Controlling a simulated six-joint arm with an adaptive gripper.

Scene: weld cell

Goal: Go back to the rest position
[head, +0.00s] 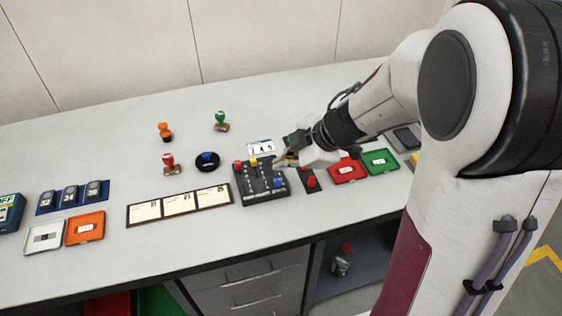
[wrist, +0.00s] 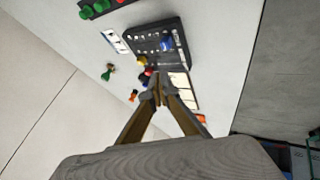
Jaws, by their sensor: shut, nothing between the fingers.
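My gripper (head: 284,160) is over the worktop, just above and behind the dark control box (head: 262,190) with red, yellow and blue knobs. In the wrist view my gripper (wrist: 158,80) has its fingertips together, with nothing between them. Whether the fingers touch the box cannot be told. My arm hides part of the worktop at the right.
A red tray (head: 347,171) and a green tray (head: 381,161) lie right of the box. A panel with three cards (head: 180,205) lies left. Stamps (head: 171,163) and a round black pad (head: 207,162) stand behind. The back left of the worktop (head: 80,150) is clear.

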